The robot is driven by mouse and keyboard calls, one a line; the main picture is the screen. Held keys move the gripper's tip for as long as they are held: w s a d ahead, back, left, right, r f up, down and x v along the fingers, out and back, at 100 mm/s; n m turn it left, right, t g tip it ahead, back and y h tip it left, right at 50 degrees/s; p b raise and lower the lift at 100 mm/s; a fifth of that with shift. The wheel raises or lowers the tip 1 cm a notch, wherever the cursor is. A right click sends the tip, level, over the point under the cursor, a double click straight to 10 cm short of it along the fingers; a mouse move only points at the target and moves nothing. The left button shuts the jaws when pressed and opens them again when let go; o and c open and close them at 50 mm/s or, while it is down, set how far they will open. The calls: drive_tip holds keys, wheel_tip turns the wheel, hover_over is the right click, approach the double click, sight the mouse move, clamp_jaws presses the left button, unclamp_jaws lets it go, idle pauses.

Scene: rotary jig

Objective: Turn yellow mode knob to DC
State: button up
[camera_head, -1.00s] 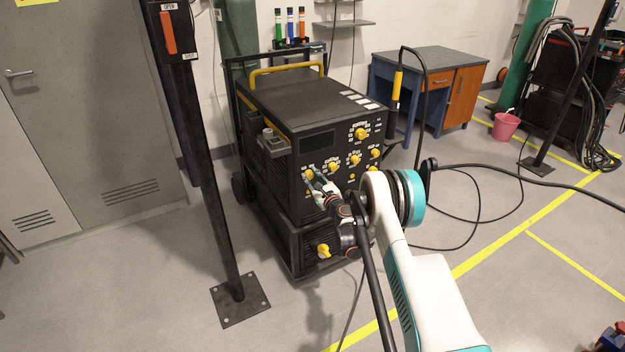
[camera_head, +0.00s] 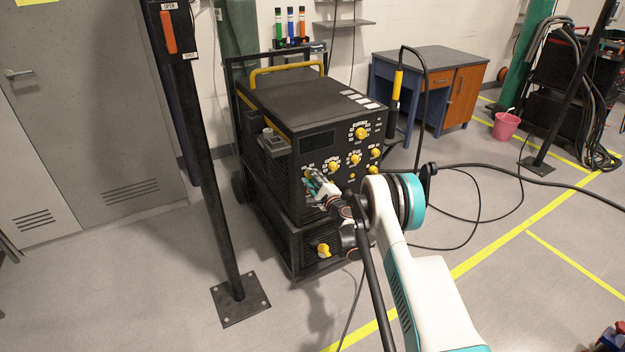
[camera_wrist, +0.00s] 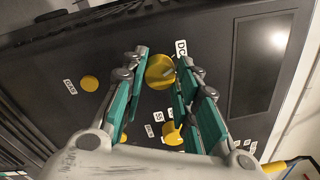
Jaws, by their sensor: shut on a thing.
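The yellow mode knob (camera_wrist: 160,72) is on the machine's dark front panel, between my fingers in the wrist view. A white DC label (camera_wrist: 181,47) is beside it, partly behind the right finger. My gripper (camera_wrist: 162,60) is shut on the knob, with one teal finger on each side. Where the knob's pointer stands is not clear. In the head view my gripper (camera_head: 313,180) is at the left of the front panel and mostly covers the knob.
The black machine (camera_head: 300,95) carries other yellow knobs, such as one (camera_head: 333,166) right of my gripper and a lower one (camera_head: 323,250). A dark post (camera_head: 215,190) stands at left. A cable (camera_head: 480,170) and torch (camera_head: 397,84) are at right. Open floor lies in front.

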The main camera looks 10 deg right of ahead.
drive_tip(key=shift+f+n, duration=0.1)
drive_tip(key=shift+n, duration=0.4)
drive_tip(key=o, duration=1.1)
drive_tip(key=shift+c, duration=0.2)
drive_tip(key=shift+s, duration=0.1)
drive_tip(key=v, duration=1.2)
